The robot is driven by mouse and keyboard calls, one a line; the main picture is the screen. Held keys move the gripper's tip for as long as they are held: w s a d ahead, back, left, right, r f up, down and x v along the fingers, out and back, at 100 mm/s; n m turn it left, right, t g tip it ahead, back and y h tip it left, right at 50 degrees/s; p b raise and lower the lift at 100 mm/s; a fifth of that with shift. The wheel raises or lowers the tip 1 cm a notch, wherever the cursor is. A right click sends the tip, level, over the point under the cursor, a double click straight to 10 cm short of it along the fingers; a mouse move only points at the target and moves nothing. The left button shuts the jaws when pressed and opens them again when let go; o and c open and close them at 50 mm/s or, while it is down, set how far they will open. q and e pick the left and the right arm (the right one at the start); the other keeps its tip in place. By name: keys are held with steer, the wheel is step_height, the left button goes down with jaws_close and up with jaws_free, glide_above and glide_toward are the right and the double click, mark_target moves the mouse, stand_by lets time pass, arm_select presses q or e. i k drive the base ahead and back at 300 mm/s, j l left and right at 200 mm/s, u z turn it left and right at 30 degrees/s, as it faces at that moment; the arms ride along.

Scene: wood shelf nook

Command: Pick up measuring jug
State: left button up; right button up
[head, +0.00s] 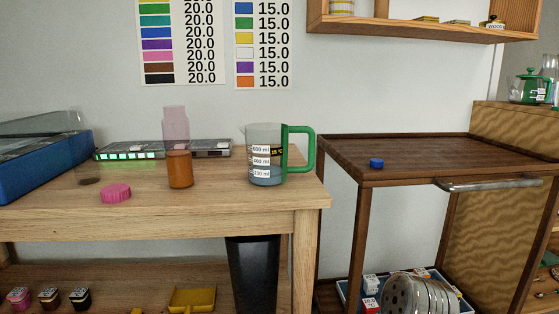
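The measuring jug (265,157) stands upright near the right end of the wooden table (230,207). It is clear, with white volume labels, a green handle (308,150) on its right side and bluish liquid in its lower part. Neither of my grippers shows in the head view.
A bottle with orange-brown contents (180,170) and a pink lid (116,193) are left of the jug. A device with green lights (127,154) lies behind, and a blue case (40,165) is at far left. A dark wooden cart (430,152) with a blue cap (376,163) stands right.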

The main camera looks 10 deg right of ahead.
mark_target(267, 143)
steer(key=l+u, duration=0.1)
steer(key=l, duration=0.3)
steer(key=k+l+u, duration=0.1)
steer(key=l, duration=0.3)
steer(key=k+l, duration=0.1)
steer(key=l, duration=0.25)
steer(key=k+l+u, duration=0.15)
steer(key=l, duration=0.25)
steer(key=l+u, duration=0.1)
steer(key=l, duration=0.3)
steer(key=k, duration=0.05)
